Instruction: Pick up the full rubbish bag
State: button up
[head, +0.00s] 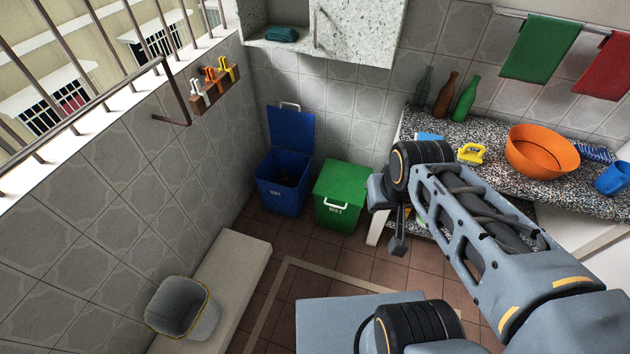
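No full rubbish bag can be made out in the head view. A blue bin (283,196) marked "WET" stands by the back wall with its lid (291,128) raised; its inside is dark and the contents cannot be told. A green bin (340,205) stands to its right with its lid down. A grey bucket (183,305) with a yellowish rim stands at the lower left; it looks empty. My gripper (398,245) hangs below the arm's dark joint, to the right of the green bin and apart from it. Its fingers are too small to read.
A speckled counter (500,175) at the right holds bottles, an orange basin (541,152) and a blue mug (612,178). A pale ledge (232,265) runs along the left wall. The tiled floor before the bins is clear. Pegs hang on a wall rack (215,85).

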aim_at(285, 180)
jog(key=z, duration=0.25)
jog(key=i, duration=0.75)
jog(key=u, duration=0.7)
jog(key=i, duration=0.6)
jog(key=u, duration=0.65)
